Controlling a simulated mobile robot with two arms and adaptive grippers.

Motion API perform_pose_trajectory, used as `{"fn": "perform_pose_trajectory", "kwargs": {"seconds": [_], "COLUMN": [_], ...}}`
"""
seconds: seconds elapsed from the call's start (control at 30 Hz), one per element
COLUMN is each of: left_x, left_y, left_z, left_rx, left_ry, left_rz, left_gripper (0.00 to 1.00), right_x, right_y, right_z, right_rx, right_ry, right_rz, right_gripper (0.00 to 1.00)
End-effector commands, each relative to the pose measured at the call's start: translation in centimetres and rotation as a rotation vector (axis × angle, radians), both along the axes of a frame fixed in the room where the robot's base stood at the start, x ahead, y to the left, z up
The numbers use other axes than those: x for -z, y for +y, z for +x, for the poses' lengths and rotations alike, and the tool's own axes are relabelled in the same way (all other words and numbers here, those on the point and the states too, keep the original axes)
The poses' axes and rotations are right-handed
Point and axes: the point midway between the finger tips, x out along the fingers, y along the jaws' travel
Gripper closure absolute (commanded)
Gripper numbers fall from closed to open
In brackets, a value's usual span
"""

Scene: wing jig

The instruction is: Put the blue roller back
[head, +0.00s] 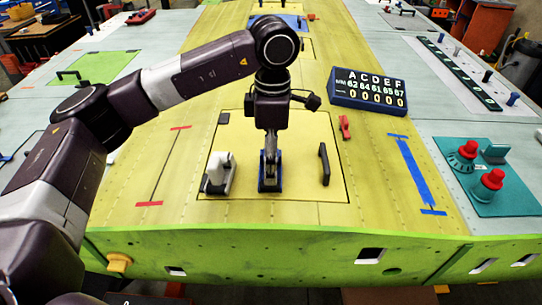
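My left gripper (270,155) points straight down over the yellow panel, its fingers close together. A small blue piece with a dark frame (270,186) stands upright on the panel directly below and around the fingertips; it may be the blue roller, but the gripper partly hides it. I cannot tell whether the fingers are shut on it. A white tool with a dark base (219,174) stands just to its left. My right gripper is not in view.
A black handle (324,164) stands to the right of the gripper, with a small red piece (345,127) behind it. A blue display board (368,92) is farther back. A teal plate (511,199) with red knobs lies at right. The wing's green front edge (320,250) is near.

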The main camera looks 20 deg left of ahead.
Motion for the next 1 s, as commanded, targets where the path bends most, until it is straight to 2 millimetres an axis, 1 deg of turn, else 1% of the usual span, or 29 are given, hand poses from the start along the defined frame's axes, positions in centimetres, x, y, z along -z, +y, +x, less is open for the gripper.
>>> {"fn": "perform_pose_trajectory", "kwargs": {"seconds": [0.17,0.2,0.33,0.6,0.7,0.77,0.87,1.0], "left_x": [0.4,0.3,0.2,0.2,-0.2,-0.6,-2.2,-5.4], "left_y": [0.0,0.0,0.0,0.0,0.0,0.0,-0.1,-0.2], "left_z": [0.0,0.0,0.0,0.0,0.0,0.1,0.2,0.2], "left_rx": [0.0,0.0,0.0,0.0,0.0,-0.001,-0.001,-0.001], "left_ry": [0.0,0.0,0.0,0.0,0.0,-0.003,-0.006,-0.007], "left_rz": [-0.001,0.0,0.0,0.0,0.0,-0.001,-0.001,-0.002], "left_gripper": [0.61,0.35,0.21,0.21,0.21,0.21,0.21,0.21], "right_x": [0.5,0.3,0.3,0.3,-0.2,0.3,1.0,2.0], "right_y": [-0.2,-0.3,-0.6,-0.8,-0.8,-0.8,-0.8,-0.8], "right_z": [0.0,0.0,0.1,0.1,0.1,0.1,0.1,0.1], "right_rx": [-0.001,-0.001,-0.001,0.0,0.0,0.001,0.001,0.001], "right_ry": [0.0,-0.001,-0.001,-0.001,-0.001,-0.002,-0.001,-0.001], "right_rz": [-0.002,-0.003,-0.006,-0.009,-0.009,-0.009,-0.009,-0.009], "right_gripper": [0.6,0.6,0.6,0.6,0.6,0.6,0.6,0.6]}}
